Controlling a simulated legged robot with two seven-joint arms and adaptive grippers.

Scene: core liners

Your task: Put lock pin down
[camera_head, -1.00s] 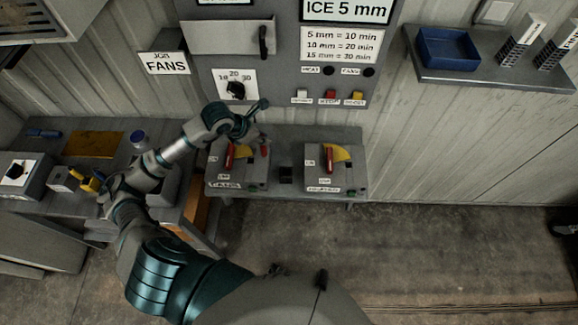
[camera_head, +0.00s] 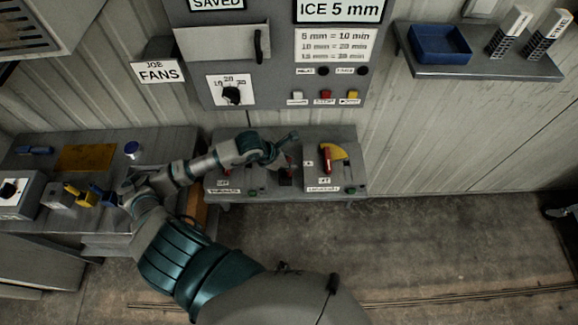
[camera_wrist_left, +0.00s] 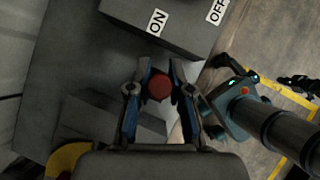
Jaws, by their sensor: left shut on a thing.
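My left gripper (camera_head: 284,160) is between the two switch boxes at the back bench. In the left wrist view its fingers (camera_wrist_left: 159,92) are shut around a round red-topped piece, the lock pin (camera_wrist_left: 159,87). The pin's lower part is hidden. A small dark block (camera_head: 285,180) stands on the bench just below the gripper; I cannot tell whether the pin touches it. The left switch box (camera_head: 232,182) is partly covered by my arm. The right switch box (camera_head: 335,170) shows a red lever and a yellow sector.
A control panel (camera_head: 280,70) rises behind the bench. A blue tray (camera_head: 440,45) sits on the wall shelf at the right. The left bench holds an orange-yellow plate (camera_head: 86,157) and several small things.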

